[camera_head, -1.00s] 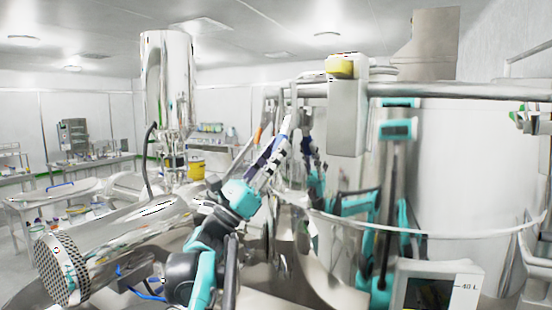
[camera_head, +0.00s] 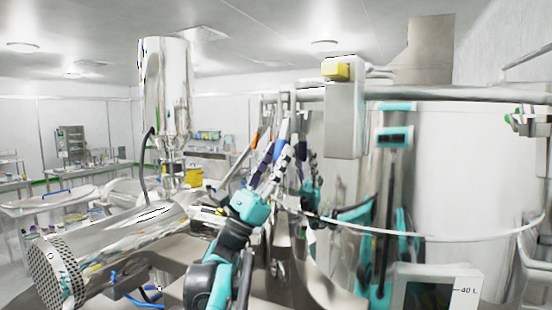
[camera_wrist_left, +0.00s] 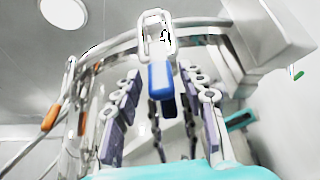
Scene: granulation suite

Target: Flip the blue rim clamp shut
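The blue rim clamp (camera_wrist_left: 161,78) shows in the left wrist view as a blue handle below a metal wire loop at the vessel's rim. In the head view its blue handle (camera_head: 283,128) is small, just above my gripper. My left gripper (camera_head: 278,153) reaches up to the rim from below. In the left wrist view the left gripper (camera_wrist_left: 160,85) is open, with one finger on each side of the blue handle. Gaps show between the handle and both fingers. The clamp's seat on the rim is hard to make out. My right gripper is not in view.
A clamp with an orange handle (camera_wrist_left: 52,117) sits left along the rim. A polished vessel (camera_head: 465,180) fills the right and mirrors the scene. A grey box with a yellow top (camera_head: 343,110) stands right of the gripper. A steel cylinder (camera_head: 165,95) rises at the left.

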